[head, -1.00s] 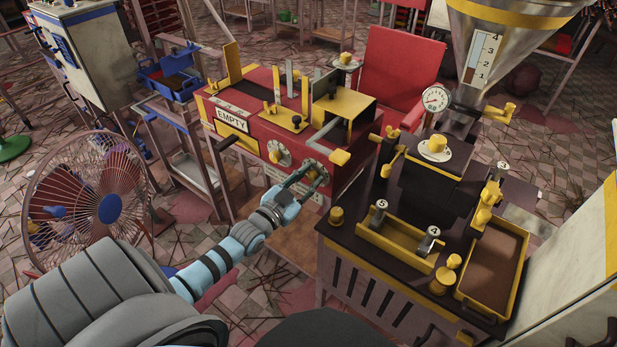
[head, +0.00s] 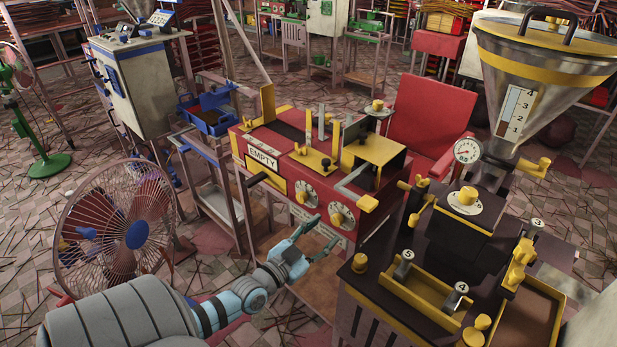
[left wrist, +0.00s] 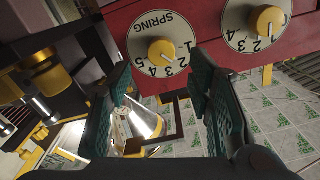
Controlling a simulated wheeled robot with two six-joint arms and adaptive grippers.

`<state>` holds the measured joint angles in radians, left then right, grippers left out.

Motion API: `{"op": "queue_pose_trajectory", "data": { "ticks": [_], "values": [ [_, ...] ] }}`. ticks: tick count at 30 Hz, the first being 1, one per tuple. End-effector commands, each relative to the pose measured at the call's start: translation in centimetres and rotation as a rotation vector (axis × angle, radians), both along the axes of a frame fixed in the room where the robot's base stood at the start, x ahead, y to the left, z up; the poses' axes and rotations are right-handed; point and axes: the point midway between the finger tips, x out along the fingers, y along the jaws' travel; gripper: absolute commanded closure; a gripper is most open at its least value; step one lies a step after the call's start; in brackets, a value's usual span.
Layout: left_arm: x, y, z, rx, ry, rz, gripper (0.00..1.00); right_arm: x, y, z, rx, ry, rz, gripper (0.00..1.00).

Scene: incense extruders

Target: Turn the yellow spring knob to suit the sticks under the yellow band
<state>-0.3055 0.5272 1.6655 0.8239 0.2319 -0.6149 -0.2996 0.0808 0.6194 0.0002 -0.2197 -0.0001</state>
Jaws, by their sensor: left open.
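The red machine's front has two white dials with yellow knobs. In the left wrist view the dial marked SPRING has a yellow knob (left wrist: 160,52), its pale mark toward about 2 or 3; the picture there is turned over. In the head view that spring knob (head: 340,217) is on the right dial. My left gripper (head: 322,234) is open and empty, just in front of and below that dial. In the left wrist view its fingertips (left wrist: 160,78) stand apart on either side, short of the knob. I cannot make out any sticks under a yellow band.
The other dial (head: 304,192) sits beside the spring dial. A crank handle (head: 365,200) juts out above. A dark machine (head: 400,300) with yellow trays stands at right, under a yellow-banded hopper (head: 545,75). A fan (head: 120,225) stands at left.

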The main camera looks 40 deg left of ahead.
Motion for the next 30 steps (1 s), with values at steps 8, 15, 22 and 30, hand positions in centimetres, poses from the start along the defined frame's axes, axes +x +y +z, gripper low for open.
{"op": "queue_pose_trajectory", "data": {
  "ticks": [8, 15, 22, 30],
  "values": [
    [-6.2, -0.2, 0.0, 0.001, 0.001, -0.001, 0.53, 0.0, 0.1, 0.0, 0.001, 0.000, 0.000, 0.60],
    [-6.7, -0.2, 0.1, 0.001, -0.002, 0.000, 0.53, 0.0, 0.1, 0.0, 0.001, 0.000, 0.000, 0.60],
    [-6.7, -0.2, 0.0, 0.000, -0.001, 0.001, 0.53, 0.0, 0.1, 0.0, 0.001, 0.000, 0.000, 0.60],
    [-7.2, -0.3, -2.7, -0.065, 0.093, -0.028, 0.53, 0.0, 0.2, 0.0, 0.002, 0.000, 0.000, 0.60]
  ]
}}
